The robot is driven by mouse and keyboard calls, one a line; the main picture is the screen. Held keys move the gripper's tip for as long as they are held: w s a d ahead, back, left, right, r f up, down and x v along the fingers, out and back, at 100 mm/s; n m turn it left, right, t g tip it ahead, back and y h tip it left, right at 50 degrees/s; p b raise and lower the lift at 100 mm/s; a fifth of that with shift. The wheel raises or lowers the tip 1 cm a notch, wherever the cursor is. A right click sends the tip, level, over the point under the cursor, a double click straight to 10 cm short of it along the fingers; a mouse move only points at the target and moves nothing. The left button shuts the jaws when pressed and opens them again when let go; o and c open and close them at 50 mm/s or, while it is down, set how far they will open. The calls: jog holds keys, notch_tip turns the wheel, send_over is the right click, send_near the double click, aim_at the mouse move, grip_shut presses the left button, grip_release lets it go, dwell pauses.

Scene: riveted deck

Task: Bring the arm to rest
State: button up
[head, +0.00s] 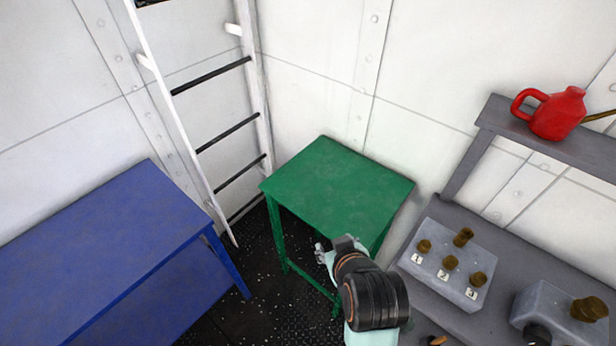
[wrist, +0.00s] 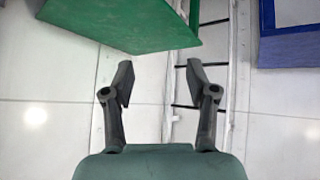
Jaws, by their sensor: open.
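My gripper (head: 330,250) is beside the front edge of the green table (head: 338,190) in the head view, with my arm reaching in from the bottom. In the wrist view my gripper (wrist: 158,85) has its two dark fingers spread well apart, with nothing between them. The green table (wrist: 120,22) shows at the top of the wrist view, apart from the fingers. The tabletop is bare. The fingertips are small and partly hidden by the wrist in the head view.
A blue table (head: 110,250) stands left, bare on top. A white ladder (head: 258,95) leans in the corner. A grey bench (head: 440,318) at right holds a block with brass knobs (head: 447,265) and another grey box (head: 560,315). A red watering can (head: 558,113) sits on the shelf (head: 500,115).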

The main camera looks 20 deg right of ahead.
jog(key=s+a+r+t+y, duration=0.1)
jog(key=a+r+t, duration=0.1)
jog(key=a, duration=0.7)
jog(key=s+a+r+t+y, duration=0.1)
jog(key=a+r, duration=0.3)
jog(key=a, duration=0.5)
jog(key=shift+s+n+t, duration=0.4)
jog(key=shift+s+t, duration=0.2)
jog(key=shift+s, duration=0.1)
jog(key=shift+r, duration=0.1)
dwell(0.5)
